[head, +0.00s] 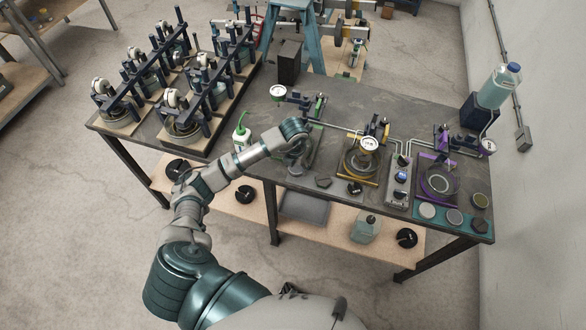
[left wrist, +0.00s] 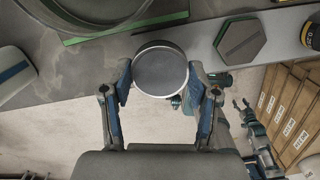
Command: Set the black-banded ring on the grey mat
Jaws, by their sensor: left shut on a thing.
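My left gripper (head: 300,166) reaches over the front edge of the bench, near the green-handled station. In the left wrist view its fingers (left wrist: 160,92) are shut on a round grey piece (left wrist: 160,70) with a pale metallic rim. I cannot make out a black band on it, so I cannot tell if it is the black-banded ring. A grey mat strip (left wrist: 283,32) shows beyond the fingers, with a dark hexagonal piece (left wrist: 241,40) on it. The mat (head: 338,191) also shows in the head view, right of my gripper.
Gauge and lever stations with yellow (head: 357,162) and purple (head: 437,182) frames stand to the right. A teal mat (head: 442,226) holds several flat pieces. A lower shelf (head: 335,225) holds loose items.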

